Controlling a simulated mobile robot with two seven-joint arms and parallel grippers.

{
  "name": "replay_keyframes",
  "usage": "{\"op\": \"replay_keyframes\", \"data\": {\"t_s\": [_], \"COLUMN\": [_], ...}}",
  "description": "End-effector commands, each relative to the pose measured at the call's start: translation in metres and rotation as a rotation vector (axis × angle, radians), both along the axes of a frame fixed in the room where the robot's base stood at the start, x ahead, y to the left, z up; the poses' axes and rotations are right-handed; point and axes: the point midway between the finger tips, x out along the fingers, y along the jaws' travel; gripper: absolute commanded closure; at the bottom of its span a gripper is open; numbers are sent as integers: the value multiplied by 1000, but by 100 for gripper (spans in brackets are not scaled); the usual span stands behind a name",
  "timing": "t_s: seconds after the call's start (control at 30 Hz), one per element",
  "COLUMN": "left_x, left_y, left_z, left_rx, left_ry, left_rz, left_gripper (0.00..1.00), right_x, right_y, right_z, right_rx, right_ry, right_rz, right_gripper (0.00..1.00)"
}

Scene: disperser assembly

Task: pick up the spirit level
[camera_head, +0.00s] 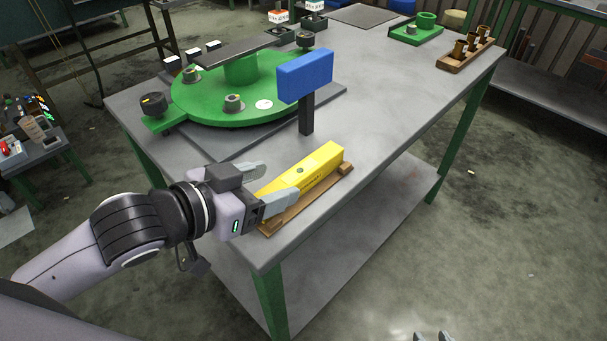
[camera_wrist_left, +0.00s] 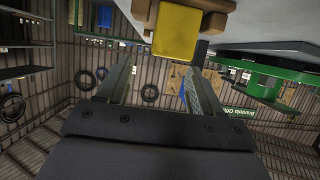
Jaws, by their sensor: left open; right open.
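The yellow spirit level (camera_head: 312,170) lies in a brown wooden holder (camera_head: 333,188) near the front edge of the table. In the left wrist view its square yellow end (camera_wrist_left: 177,36) is ahead at the top, with the holder (camera_wrist_left: 214,8) beside it. My left gripper (camera_head: 278,182) is open at the near end of the level. In the head view one finger is on each side of that end, and the near finger hides part of it. Whether they touch cannot be told. Tips of my right gripper (camera_head: 432,337) show at the bottom edge, apart and empty.
A blue block on a dark post (camera_head: 305,78) stands just behind the level. A green round fixture (camera_head: 205,98) fills the table's back left. A wooden rack with brass parts (camera_head: 465,52) and a green part (camera_head: 416,32) are far right. The table's right middle (camera_head: 400,100) is clear.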

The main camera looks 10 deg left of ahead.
Motion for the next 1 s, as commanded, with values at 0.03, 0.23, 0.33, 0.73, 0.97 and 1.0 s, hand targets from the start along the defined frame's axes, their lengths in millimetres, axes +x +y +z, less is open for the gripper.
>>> {"op": "replay_keyframes", "data": {"t_s": [0.03,0.23,0.33,0.73,0.97,1.0], "left_x": [4,25,35,42,42,42], "left_y": [-2,-12,-18,-23,-23,-23], "left_z": [-2,-14,-18,-22,-21,-21], "left_rx": [-1,-1,-1,0,-2,-2], "left_ry": [-2,-2,-2,-1,-5,-5], "left_rz": [0,0,0,0,-2,-2], "left_gripper": [34,34,34,41,100,100], "right_x": [-1,-2,-2,-1,-1,-1], "right_y": [1,3,3,2,1,1], "right_z": [-2,-5,-5,-3,-3,-3], "right_rx": [3,6,7,1,-2,-2], "right_ry": [4,9,10,5,3,2], "right_rz": [0,2,2,8,8,8], "right_gripper": [57,57,57,57,57,57]}}
